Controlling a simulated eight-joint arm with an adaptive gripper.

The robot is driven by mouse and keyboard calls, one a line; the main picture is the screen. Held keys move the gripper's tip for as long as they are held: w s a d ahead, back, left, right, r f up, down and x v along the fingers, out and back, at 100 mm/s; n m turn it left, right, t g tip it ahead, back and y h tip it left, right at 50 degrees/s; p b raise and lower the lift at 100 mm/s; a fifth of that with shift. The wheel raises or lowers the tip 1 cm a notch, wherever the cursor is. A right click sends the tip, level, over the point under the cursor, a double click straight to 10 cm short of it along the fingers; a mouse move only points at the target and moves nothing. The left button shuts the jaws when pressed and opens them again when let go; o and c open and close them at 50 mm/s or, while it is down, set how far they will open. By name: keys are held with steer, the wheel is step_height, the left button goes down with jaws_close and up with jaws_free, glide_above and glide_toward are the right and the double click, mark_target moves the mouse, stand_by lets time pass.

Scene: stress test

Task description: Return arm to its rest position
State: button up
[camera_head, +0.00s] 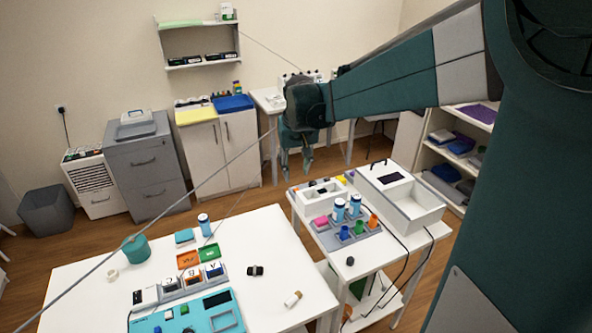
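My gripper (297,172) hangs from the end of my arm, pointing down, near the middle of the picture. Its two fingers are spread apart with nothing visible between them. It is in the air above and behind the gap between the large white table (262,312) and the smaller side table (375,262). My teal and grey arm reaches in from the upper right and bends down at the wrist. The gripper touches nothing that I can see.
The white table bears a teal device (175,318), orange (187,259) and green (209,252) trays and a teal cup (136,248). The side table holds a rack of bottles and a white box (420,212). Cabinets, shelves and a grey drawer unit (147,173) line the walls.

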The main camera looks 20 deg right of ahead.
stand_by(0.7)
steer(key=s+a+r+n+t, duration=0.15)
steer(key=s+a, duration=0.25)
steer(key=s, duration=0.4)
steer(key=s+a+r+m+t, duration=0.1)
steer(key=s+a+r, duration=0.25)
steer(key=s, duration=0.35)
steer(key=s+a+f+t, duration=0.1)
steer(key=s+a+f, duration=0.1)
steer(key=s, duration=0.5)
steer(key=s+a+f+n+t, duration=0.1)
steer(key=s+a+f, duration=0.1)
steer(key=s, duration=0.5)
steer(key=shift+s+a+f+y, duration=0.35)
steer(key=shift+s+a+y, duration=0.05)
steer(key=shift+a, duration=0.5)
steer(key=shift+f+n+b, duration=0.1)
steer(key=shift+n+b, duration=0.15)
steer(key=shift+b, duration=0.15)
